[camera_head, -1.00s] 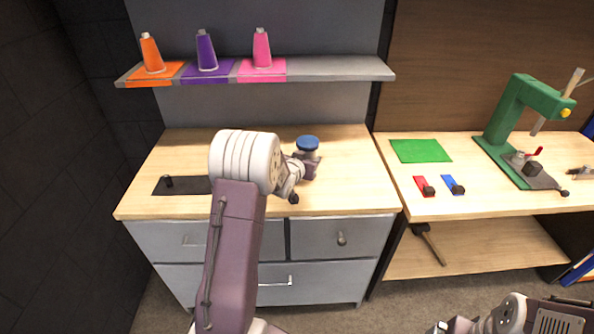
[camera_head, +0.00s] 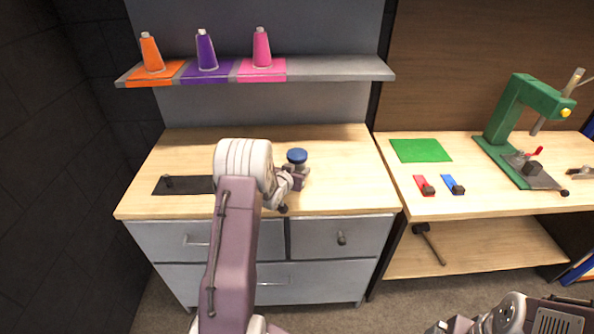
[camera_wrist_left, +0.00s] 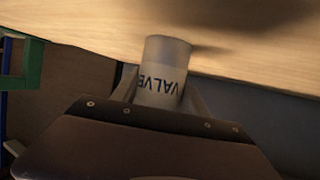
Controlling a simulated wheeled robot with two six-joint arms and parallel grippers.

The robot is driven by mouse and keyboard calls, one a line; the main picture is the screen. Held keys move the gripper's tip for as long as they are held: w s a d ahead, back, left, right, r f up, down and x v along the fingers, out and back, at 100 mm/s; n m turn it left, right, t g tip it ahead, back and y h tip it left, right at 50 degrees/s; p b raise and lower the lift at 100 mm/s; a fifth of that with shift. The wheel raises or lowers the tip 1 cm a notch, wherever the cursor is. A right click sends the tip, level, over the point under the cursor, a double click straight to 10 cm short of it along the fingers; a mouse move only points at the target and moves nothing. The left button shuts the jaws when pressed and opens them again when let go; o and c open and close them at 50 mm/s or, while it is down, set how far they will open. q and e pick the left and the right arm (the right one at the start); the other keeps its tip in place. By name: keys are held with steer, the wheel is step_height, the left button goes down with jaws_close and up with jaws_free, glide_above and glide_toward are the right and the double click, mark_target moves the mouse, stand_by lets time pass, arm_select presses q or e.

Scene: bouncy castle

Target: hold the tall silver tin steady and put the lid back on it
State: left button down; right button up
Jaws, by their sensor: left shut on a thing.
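My left gripper (camera_head: 296,178) is shut around a tin (camera_head: 297,167) above the left worktop. The tin has a blue top (camera_head: 297,155); I cannot tell whether this is a separate lid. In the left wrist view the same tin (camera_wrist_left: 165,70) is pale grey, with a label reading VALVE upside down, and sits between the fingers (camera_wrist_left: 160,95). Its lower end is near the wooden surface; touching or apart is unclear. No separate loose lid can be made out. Part of my right gripper (camera_head: 440,327) shows at the bottom edge, its jaws unclear.
A black plate with a small dark knob (camera_head: 185,186) lies on the left worktop (camera_head: 350,185). Orange, purple and pink cones stand on the shelf (camera_head: 330,69) above. The right bench holds a green mat (camera_head: 420,151), red and blue pieces and a green press (camera_head: 505,115).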

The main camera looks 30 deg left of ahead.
arm_select(q)
steer(key=shift+f, duration=0.15)
steer(key=c, duration=0.6)
jaws_free()
steer(key=shift+s, duration=0.1)
steer(key=shift+s+r, duration=0.15)
steer(key=shift+r, duration=0.2)
steer(key=v, duration=1.1)
steer(key=shift+s, duration=0.3)
steer(key=shift+d, duration=0.15)
